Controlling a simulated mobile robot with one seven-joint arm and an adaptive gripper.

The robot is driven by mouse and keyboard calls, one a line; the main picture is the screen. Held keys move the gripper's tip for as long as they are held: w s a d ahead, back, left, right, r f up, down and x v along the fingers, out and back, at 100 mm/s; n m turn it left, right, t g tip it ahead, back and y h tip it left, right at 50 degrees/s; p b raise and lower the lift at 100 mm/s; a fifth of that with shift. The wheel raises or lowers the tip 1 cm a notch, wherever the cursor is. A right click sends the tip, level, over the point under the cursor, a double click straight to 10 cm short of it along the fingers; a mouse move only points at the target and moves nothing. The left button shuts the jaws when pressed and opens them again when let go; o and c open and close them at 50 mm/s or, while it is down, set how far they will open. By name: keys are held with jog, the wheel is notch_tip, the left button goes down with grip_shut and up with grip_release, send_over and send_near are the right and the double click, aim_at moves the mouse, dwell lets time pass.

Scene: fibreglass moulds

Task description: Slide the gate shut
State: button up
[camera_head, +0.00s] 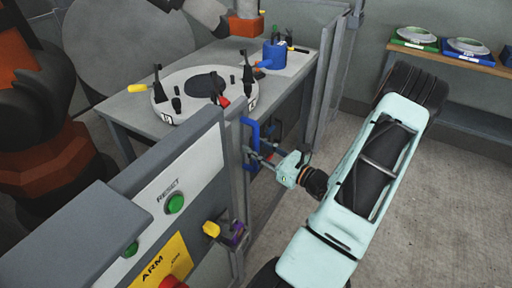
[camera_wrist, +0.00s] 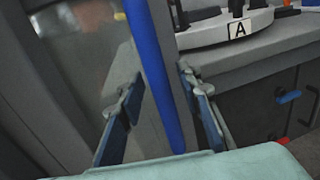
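The gate (camera_head: 237,158) is a grey-framed sliding panel with an upright blue handle (camera_head: 251,135) near its edge. A gap to its right leaves the work table visible. My gripper (camera_head: 256,160) is at the handle, reaching in from the right. In the wrist view the blue handle (camera_wrist: 153,75) runs between the two fingers of my gripper (camera_wrist: 160,95). The fingers are spread, with space on both sides of the bar. The gate's panel (camera_wrist: 75,70) fills the left of that view. Contact with the handle cannot be made out.
A control box with a green RESET button (camera_head: 175,203) and a yellow ARM label (camera_head: 165,262) stands front left. A purple latch-like part (camera_head: 236,234) sits below the handle. The table (camera_head: 135,108) holds a round mould (camera_head: 190,112). A shelf (camera_head: 470,62) stands right.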

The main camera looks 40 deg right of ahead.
grip_shut()
